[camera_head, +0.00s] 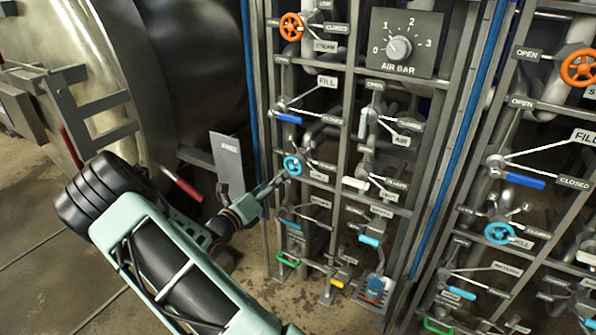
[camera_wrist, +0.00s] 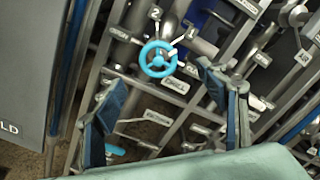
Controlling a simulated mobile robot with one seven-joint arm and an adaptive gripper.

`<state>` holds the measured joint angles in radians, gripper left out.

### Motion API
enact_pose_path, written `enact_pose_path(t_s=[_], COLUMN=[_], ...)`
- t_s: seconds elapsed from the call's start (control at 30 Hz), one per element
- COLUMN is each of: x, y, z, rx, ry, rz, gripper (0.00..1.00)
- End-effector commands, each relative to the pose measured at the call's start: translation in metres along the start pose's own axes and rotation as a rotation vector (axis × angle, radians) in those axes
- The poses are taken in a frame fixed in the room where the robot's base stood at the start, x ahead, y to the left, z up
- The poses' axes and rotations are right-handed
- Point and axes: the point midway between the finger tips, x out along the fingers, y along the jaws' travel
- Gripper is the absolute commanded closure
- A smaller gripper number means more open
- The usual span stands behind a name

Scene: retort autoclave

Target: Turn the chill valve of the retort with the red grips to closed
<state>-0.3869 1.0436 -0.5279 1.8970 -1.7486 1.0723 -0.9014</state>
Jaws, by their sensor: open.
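A small light-blue handwheel (camera_head: 292,165) sits on the left panel among pipes. A retort vessel (camera_head: 85,60) stands at the left, with a red grip (camera_head: 189,190) on a bar. My gripper (camera_head: 279,182) is just below and left of the wheel. In the wrist view my gripper (camera_wrist: 160,92) is open and empty, its fingers apart below the wheel.
An orange handwheel (camera_head: 291,27) is above, and a blue-handled lever (camera_head: 289,118) is between them. A grey air bar dial (camera_head: 399,47) is at upper right. A second panel at the right carries another blue handwheel (camera_head: 499,232). Rails and levers crowd the wheel; floor is clear at lower left.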

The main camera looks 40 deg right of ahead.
Motion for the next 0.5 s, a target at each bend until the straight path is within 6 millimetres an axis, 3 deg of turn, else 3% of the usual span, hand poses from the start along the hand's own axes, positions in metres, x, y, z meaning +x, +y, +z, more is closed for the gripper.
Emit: enact_pose_path(t_s=[0.27, 0.5], x=[0.020, 0.067], y=[0.006, 0.006], z=[-0.010, -0.010], rx=[-0.045, -0.041], ry=[-0.010, -0.008], rz=[0.006, 0.004], gripper=[0.34, 0.34])
